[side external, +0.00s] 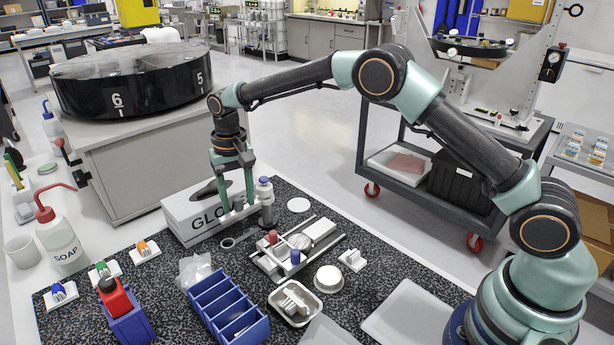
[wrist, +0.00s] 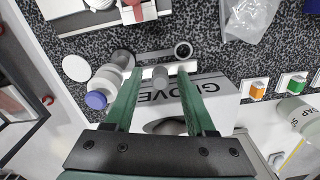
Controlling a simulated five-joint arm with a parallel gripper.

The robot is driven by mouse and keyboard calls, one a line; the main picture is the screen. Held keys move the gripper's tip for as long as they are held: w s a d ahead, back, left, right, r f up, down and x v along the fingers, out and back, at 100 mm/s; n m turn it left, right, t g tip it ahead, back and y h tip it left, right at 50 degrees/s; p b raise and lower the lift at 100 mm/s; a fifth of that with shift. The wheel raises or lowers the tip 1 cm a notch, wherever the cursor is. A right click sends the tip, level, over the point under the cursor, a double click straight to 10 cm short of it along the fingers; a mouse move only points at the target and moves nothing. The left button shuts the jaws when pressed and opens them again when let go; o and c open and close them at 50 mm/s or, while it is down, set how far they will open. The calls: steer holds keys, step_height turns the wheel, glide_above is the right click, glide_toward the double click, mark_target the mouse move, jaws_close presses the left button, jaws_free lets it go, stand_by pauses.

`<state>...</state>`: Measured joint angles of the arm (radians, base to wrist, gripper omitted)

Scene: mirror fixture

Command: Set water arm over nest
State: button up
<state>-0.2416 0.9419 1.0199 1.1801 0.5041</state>
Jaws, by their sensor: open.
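The water arm is a flat grey bar (side external: 245,234) on a grey post topped by a blue-capped bottle (side external: 265,190); the bottle also shows in the wrist view (wrist: 107,82). The bar's dark ring end (wrist: 183,50) points left in the side view, away from the nest. A small grey upright peg (wrist: 160,75) stands on the bar. My gripper (side external: 238,208) is open, its fingers either side of the peg; contact is unclear. The nest is on the pale fixture (side external: 297,250), holding a round disc between red and blue knobs. The wrist view shows only part of this fixture (wrist: 105,15).
A GLOVES box (side external: 190,215) is close behind my gripper. A soap bottle (side external: 62,240) stands left.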

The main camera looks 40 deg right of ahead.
jaws_close()
steer(key=shift+r, duration=0.1)
stand_by(1.2)
